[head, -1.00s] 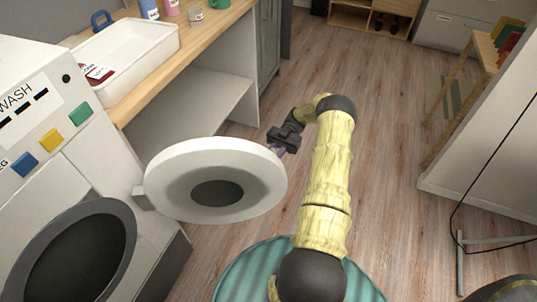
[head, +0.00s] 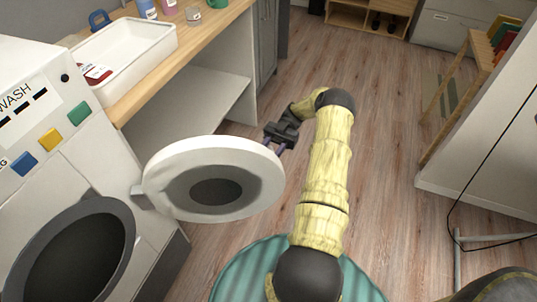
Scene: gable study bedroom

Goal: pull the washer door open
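The washer door (head: 165,172) is a round white ring with a dark centre. It stands swung well out from the washer (head: 60,165), hinged at its left side, and the dark round opening (head: 78,262) is uncovered. My gripper (head: 275,148) is at the door's far right edge. Its two purple fingers show apart with a gap between them, and nothing shows held in them. The fingertips are close to the rim; I cannot tell whether they touch it.
A wooden counter (head: 190,55) with a white basin (head: 122,60) runs behind the door, with open space under it. Wood floor (head: 390,130) is clear to the right of my arm. A white panel (head: 480,150) and a wooden shelf stand at right.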

